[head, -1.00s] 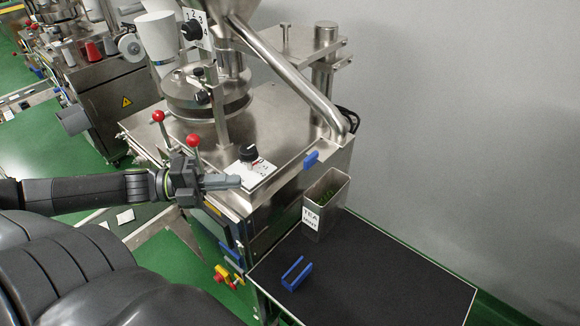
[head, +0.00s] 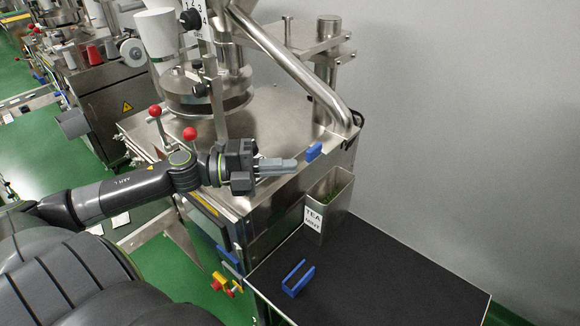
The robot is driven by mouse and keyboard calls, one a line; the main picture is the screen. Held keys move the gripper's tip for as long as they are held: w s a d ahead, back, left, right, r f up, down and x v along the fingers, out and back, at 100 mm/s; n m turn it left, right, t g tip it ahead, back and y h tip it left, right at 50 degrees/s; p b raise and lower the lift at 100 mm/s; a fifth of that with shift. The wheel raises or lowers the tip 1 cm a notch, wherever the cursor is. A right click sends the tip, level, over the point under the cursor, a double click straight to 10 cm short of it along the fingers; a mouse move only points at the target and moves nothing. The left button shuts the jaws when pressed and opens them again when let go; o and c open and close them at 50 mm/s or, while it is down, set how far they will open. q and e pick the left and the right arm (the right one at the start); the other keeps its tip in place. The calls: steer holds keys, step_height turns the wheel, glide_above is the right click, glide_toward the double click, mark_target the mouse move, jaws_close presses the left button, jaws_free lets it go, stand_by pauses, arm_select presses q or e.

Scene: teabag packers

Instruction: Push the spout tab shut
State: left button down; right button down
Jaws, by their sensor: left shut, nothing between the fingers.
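The blue spout tab (head: 313,152) sits at the right edge of the steel machine top, at the lower end of the slanted steel chute (head: 300,68). My left gripper (head: 294,164) is shut and empty. Its fingertips point right, just left of the tab, with what looks like a small gap between them. My right gripper is not in view.
A blue U-shaped holder (head: 297,278) lies on the table. Red-knobbed levers (head: 190,134) rise near my left arm.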

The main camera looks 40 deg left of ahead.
mark_target(314, 152)
arm_select(q)
steer(key=shift+w+d, duration=0.1)
steer(key=shift+w, duration=1.1)
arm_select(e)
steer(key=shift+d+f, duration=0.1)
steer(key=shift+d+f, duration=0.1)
